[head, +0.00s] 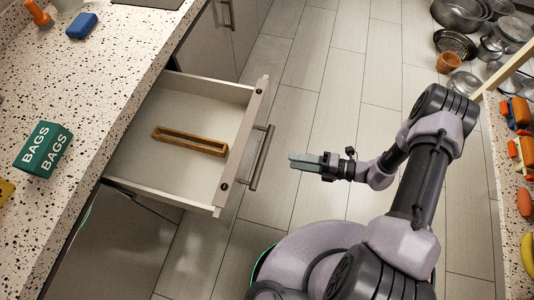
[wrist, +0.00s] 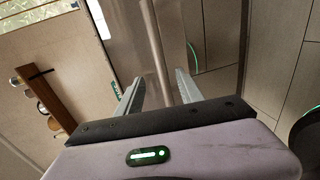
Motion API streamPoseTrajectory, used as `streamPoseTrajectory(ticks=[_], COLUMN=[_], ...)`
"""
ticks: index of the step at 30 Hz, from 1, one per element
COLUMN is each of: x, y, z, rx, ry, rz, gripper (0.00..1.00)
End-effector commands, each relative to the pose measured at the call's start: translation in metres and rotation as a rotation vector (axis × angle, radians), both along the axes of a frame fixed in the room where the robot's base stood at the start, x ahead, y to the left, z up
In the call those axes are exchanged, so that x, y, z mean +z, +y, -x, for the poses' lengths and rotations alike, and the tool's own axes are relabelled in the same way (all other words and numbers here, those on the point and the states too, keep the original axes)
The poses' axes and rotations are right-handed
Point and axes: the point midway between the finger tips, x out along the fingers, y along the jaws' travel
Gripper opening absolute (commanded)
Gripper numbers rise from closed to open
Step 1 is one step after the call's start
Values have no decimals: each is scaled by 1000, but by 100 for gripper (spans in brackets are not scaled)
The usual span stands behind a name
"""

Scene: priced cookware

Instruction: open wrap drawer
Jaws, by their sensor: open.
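The drawer (head: 241,140) is pulled well out from under the speckled counter. Its pale front has a grey bar handle (head: 262,160). Inside lies a narrow wooden frame (head: 188,146) with an empty-looking slot, and the drawer floor around it is bare. My gripper (head: 292,160) is open and empty, in front of the handle, with a gap between them in the head view. In the wrist view, the two fingers of my gripper (wrist: 156,92) are spread apart, and a long bar (wrist: 154,40), seemingly the handle, runs between them in the picture.
The counter (head: 100,110) holds a green BAGS box (head: 43,149), a blue block (head: 82,26) and an orange object (head: 38,12). Pots and bowls (head: 458,14) stand at the upper right. A second counter with food runs along the right edge. The tiled floor between is clear.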

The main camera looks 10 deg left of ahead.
Motion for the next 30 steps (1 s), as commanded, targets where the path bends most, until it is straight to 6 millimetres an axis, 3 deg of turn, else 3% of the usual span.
streamPoseTrajectory(ticks=[15, 21, 29, 30], x=[-21, -24, -24, -24], y=[101, 118, 119, 119], z=[-7, -8, -9, -9], rx=[4, 2, 1, 1], ry=[1, -1, -1, -1], rz=[1, 1, 1, 1], gripper=[44, 44, 44, 40])
